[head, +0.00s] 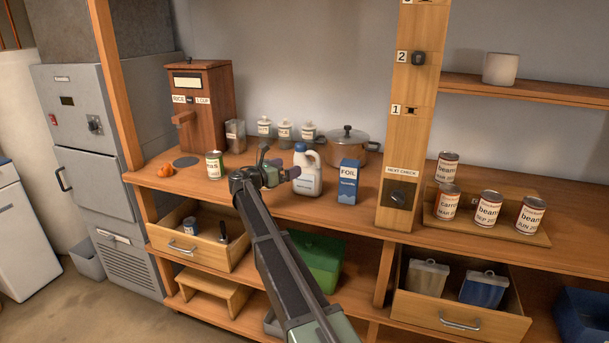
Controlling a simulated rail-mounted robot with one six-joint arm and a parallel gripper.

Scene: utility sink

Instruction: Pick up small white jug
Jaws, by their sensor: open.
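The small white jug (308,179) stands upright on the wooden counter. It has a blue cap, a handle on its right side and a label low on its front. My gripper (280,163) is open, just left of the jug in the picture. One finger overlaps the jug's left edge in this view. I cannot tell whether it touches the jug or is only in front of it. Part of the jug's left side is hidden behind the finger.
A blue foil box (348,182) stands right of the jug, with a lidded pot (347,146) behind. Several small white jars (285,130) line the back. A labelled can (214,165) stands left of my gripper. Below, a drawer (195,250) is open.

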